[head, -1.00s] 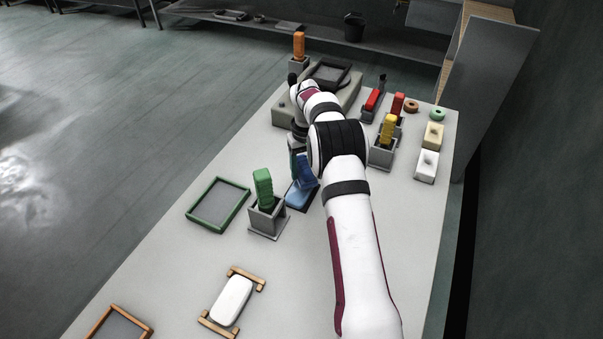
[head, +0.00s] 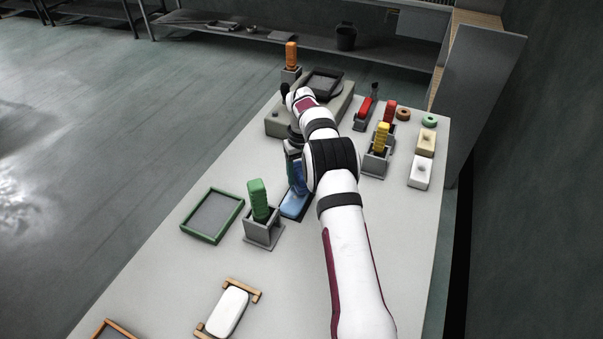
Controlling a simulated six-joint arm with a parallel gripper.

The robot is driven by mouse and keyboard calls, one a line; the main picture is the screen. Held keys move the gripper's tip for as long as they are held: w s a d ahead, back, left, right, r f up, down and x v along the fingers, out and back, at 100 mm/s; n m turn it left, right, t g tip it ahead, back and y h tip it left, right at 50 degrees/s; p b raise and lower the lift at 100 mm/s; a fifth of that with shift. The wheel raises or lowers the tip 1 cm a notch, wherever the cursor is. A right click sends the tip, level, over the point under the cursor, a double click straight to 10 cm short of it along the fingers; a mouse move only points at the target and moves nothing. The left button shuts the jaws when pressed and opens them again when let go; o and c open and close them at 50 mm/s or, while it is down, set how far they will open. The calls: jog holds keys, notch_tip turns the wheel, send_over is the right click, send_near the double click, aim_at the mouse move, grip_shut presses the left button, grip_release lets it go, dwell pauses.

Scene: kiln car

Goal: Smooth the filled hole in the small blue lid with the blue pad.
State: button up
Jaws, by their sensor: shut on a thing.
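My gripper (head: 294,160) points down near the middle of the table, partly hidden by my own arm. It is shut on the blue pad (head: 299,180), an upright blue block. A flat blue piece, which looks like the small blue lid (head: 293,206), lies on the table directly below the pad. The pad's lower end is at or just above the lid; I cannot tell whether they touch. The filled hole in the lid cannot be made out.
A green pad stands in a grey holder (head: 263,231) close left of the lid, beside a green-framed tray (head: 187,229). A white block (head: 228,310) lies in front. A yellow pad (head: 382,137), a red pad (head: 390,109) and pale blocks (head: 420,172) stand to the right. A grey machine (head: 279,124) is behind.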

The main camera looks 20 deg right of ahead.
jog(key=shift+f, duration=0.8)
dwell(0.7)
jog(key=shift+s+a, duration=1.45)
jog(key=shift+s+a, duration=1.45)
jog(key=shift+w+d, duration=1.4)
jog(key=shift+d, duration=0.05)
jog(key=shift+w+d+r, duration=0.15)
jog(key=shift+w+d, duration=1.3)
